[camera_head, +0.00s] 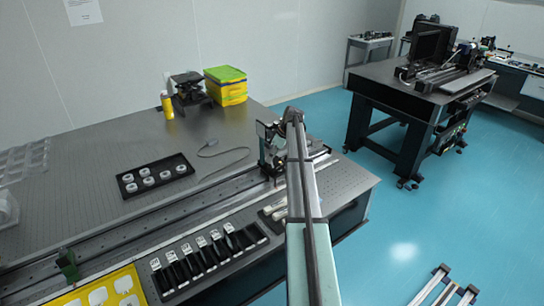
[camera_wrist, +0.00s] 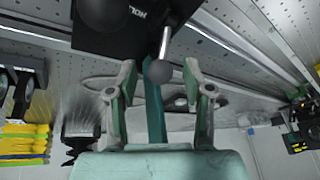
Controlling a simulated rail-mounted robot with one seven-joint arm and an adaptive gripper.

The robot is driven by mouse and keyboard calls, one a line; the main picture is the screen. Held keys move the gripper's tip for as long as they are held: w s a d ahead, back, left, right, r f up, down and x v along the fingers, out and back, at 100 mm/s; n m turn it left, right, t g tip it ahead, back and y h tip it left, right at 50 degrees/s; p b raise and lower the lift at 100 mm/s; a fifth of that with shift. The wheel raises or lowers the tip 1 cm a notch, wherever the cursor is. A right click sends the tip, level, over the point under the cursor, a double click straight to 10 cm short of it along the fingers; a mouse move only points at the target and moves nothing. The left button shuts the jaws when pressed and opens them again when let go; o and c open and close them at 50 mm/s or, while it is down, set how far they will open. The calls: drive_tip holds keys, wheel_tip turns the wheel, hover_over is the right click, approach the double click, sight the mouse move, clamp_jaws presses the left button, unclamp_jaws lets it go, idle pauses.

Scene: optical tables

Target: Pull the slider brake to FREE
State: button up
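The slider brake shows in the wrist view as a dark block (camera_wrist: 120,35) with upside-down lettering, which seems to read HOLD. A silver lever (camera_wrist: 165,42) with a grey ball knob (camera_wrist: 159,72) sticks out from it. My gripper (camera_wrist: 158,85) is open, one finger on each side of the knob, with visible gaps and no clear contact. A teal bar runs between the fingers behind the knob. No FREE marking is readable. In the head view, my arm partly covers the dark slider assembly (camera_head: 270,148) at the rail's right end and hides my gripper.
A long rail (camera_head: 140,217) crosses the optical table (camera_head: 110,140). Black holders (camera_head: 205,252) line its front, and a tray of white discs (camera_head: 155,175) sits behind. A cable (camera_head: 225,155) lies near the slider. Yellow-green boxes (camera_head: 226,86) stand at the back.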

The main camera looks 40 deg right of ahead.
clamp_jaws()
drive_tip(key=shift+s+f+b, duration=0.1)
drive_tip(key=shift+s+b, duration=0.1)
drive_tip(key=shift+b, duration=0.2)
drive_tip(key=shift+s+a+f+t+b, duration=0.1)
drive_tip(key=shift+s+t+b, duration=0.15)
drive_tip(key=shift+t+b, duration=0.45)
drive_tip(key=s+t+b, duration=0.1)
drive_tip(key=b, duration=0.3)
drive_tip(key=s+t+b, duration=0.1)
drive_tip(key=t+b, duration=0.1)
drive_tip(key=b, duration=0.3)
drive_tip(key=shift+s+f+n+t, duration=0.2)
drive_tip(key=shift+s+n+t, duration=0.1)
drive_tip(key=shift+n, duration=0.1)
drive_tip(key=s+t+b, duration=0.1)
drive_tip(key=t+b, duration=0.1)
drive_tip(key=b, duration=0.4)
drive_tip(key=s+n+t+b, duration=0.1)
drive_tip(key=t+b, duration=0.1)
drive_tip(key=b, duration=0.4)
drive_tip(key=s+t+b, duration=0.1)
drive_tip(key=t+b, duration=0.1)
drive_tip(key=b, duration=0.4)
drive_tip(key=shift+s+a+f+y, duration=0.1)
drive_tip(key=shift+f+y, duration=0.2)
drive_tip(key=shift+f, duration=0.1)
drive_tip(key=shift+r+t, duration=0.1)
drive_tip(key=shift+t, duration=0.2)
